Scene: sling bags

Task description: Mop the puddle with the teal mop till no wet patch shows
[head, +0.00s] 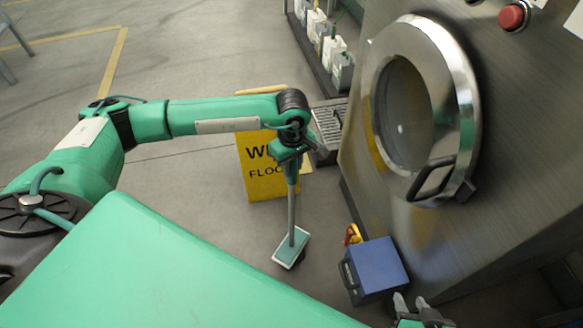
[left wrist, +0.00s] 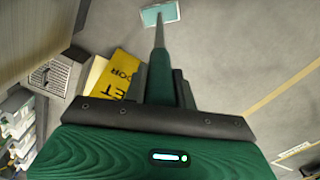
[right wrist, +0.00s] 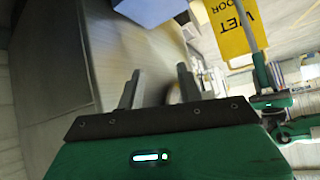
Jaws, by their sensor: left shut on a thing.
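The teal mop has a grey pole (head: 291,212) and a flat teal head (head: 291,246). My left gripper (head: 290,158) is shut on the upper pole, which hangs nearly upright below it. The mop head is low over the floor between the yellow sign and the blue case; I cannot tell whether it touches. The left wrist view shows the pole (left wrist: 159,38) running out to the mop head (left wrist: 157,14). My right gripper (head: 414,308) is open and empty at the bottom right; its two fingers stand apart in the right wrist view (right wrist: 158,88). I cannot make out a puddle.
A yellow wet-floor sign (head: 262,185) stands behind the mop. A blue case (head: 378,264) sits right of the mop head, by a large steel machine (head: 500,150) with a round door. Bottles (head: 335,60) line a rack behind. The floor left of the sign is clear.

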